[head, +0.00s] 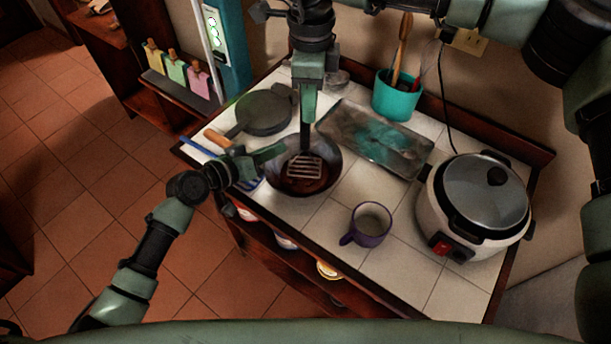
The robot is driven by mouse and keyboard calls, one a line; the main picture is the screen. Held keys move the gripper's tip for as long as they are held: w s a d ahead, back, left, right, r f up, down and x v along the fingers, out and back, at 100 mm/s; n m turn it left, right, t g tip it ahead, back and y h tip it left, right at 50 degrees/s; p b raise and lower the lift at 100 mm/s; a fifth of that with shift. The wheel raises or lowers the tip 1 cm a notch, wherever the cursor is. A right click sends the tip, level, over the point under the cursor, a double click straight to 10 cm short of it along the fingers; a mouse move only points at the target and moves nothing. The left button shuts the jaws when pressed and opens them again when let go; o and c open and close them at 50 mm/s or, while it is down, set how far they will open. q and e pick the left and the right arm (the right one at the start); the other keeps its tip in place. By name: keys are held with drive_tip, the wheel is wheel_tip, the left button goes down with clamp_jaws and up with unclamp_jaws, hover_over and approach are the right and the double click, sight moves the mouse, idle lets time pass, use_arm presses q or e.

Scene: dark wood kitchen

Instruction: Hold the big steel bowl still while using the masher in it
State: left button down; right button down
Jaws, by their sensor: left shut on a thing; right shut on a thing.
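The big steel bowl (324,179) stands on the tiled counter near its front left edge. It looks dark, with brownish reflections inside. My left gripper (270,157) comes in from the left and is shut on the bowl's left rim. The masher (305,167) has a slotted pale head, which is inside the bowl. Whether the masher head touches the bowl's bottom cannot be told.
A dark pan (264,112) with a wooden handle lies behind left of the bowl. A grey-teal tray (375,138) lies close behind right. A purple mug (366,224), a rice cooker (480,200) and a teal utensil pot (397,97) stand to the right. Bare tiles lie around the mug.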

use_arm(q)
drive_tip(key=shift+f, duration=0.1)
use_arm(e)
drive_tip(key=shift+f, duration=0.3)
drive_tip(key=shift+f, duration=1.35)
drive_tip(key=shift+r, duration=1.65)
drive_tip(key=shift+r, duration=4.4)
